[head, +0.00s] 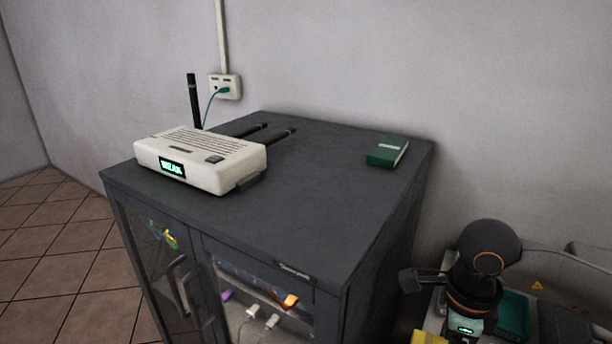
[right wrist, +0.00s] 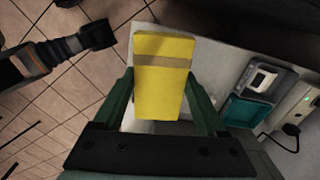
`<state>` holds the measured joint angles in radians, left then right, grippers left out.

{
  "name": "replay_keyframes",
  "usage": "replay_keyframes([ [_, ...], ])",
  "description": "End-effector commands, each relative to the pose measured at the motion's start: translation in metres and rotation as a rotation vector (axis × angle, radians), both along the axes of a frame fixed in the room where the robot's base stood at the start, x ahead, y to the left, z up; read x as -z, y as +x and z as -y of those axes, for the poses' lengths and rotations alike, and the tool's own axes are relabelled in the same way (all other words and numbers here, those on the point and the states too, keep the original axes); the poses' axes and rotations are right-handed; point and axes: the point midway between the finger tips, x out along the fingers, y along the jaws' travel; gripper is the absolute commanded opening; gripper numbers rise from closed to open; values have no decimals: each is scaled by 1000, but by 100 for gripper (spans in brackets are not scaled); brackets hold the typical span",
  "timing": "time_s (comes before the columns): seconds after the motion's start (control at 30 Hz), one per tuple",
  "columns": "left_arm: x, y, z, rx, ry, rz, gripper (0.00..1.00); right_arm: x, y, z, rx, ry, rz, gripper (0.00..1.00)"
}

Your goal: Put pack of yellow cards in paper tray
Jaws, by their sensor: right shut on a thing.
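The pack of yellow cards (right wrist: 160,92) is a yellow block with a tan band across it. My right gripper (right wrist: 159,78) is shut on it, with one green finger on each side. A bit of the yellow pack (head: 430,338) also shows at the bottom edge of the head view, beside my right arm. A teal tray-like thing (right wrist: 244,112) lies to the right of the pack in the right wrist view, apart from it. It also shows in the head view (head: 515,314), partly behind my arm. I cannot tell for sure that it is the paper tray. My left gripper is not seen.
A dark cabinet (head: 330,195) fills the middle of the head view. A white router (head: 200,160) and a green book (head: 387,152) lie on its top, with free room between. A white device (right wrist: 268,78) stands beside the teal thing. A wall socket (head: 225,87) is behind.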

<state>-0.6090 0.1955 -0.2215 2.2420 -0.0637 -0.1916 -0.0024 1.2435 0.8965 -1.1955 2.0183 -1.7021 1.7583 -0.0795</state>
Motion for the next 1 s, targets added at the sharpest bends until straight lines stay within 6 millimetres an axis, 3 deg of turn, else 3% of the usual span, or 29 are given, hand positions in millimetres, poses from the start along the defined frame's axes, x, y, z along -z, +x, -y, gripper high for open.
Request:
replay_keyframes([
  [1.0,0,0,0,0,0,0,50,-16,24,-15,-1906,-1,5,12],
])
